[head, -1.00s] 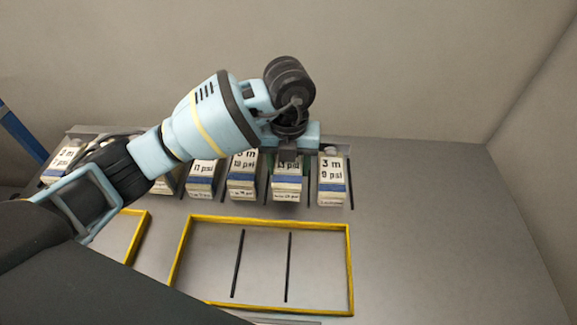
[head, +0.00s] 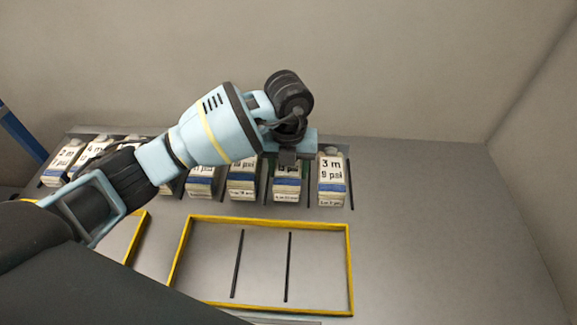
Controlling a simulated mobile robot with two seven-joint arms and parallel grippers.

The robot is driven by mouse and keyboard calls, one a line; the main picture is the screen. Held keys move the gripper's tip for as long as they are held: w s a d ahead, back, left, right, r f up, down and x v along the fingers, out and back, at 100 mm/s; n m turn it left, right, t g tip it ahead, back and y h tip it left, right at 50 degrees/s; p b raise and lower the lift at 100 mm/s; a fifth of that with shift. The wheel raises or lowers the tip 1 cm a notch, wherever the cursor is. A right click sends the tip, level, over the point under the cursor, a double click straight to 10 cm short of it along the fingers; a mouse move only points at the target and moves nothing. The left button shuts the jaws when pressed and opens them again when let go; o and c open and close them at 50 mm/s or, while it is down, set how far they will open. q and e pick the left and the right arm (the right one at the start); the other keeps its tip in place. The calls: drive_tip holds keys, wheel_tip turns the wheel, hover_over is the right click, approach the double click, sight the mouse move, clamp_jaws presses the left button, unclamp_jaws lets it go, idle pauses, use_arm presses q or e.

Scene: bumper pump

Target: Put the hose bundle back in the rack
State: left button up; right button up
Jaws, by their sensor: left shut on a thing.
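My left gripper (head: 287,156) is over the back row and shut on the top of a white hose bundle pack (head: 287,193) with a blue band. Its label is partly covered by the gripper, and only part of a psi figure shows. The pack stands upright in line with its neighbours in the rack (head: 350,185), between dark dividers. Whether its base is fully down cannot be told. To its right is a pack marked 3 m, 9 psi (head: 331,180). To its left is another similar pack (head: 242,185), its top hidden by my arm. My right gripper is out of view.
A yellow-framed tray (head: 350,270) with two dark dividers lies empty in front of the rack. Part of a second yellow frame (head: 140,235) shows at the left, behind my arm. More packs (head: 62,160) stand at the rack's left end. The grey surface at right is clear.

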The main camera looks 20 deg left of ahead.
use_arm(q)
drive_tip(key=shift+f, duration=0.15)
drive_tip(key=o, duration=1.2)
drive_tip(key=shift+o, duration=0.2)
wheel_tip(320, 180, up, 11)
drive_tip(key=shift+r+p, duration=0.1)
drive_tip(key=shift+p, duration=0.2)
drive_tip(key=shift+r, duration=0.6)
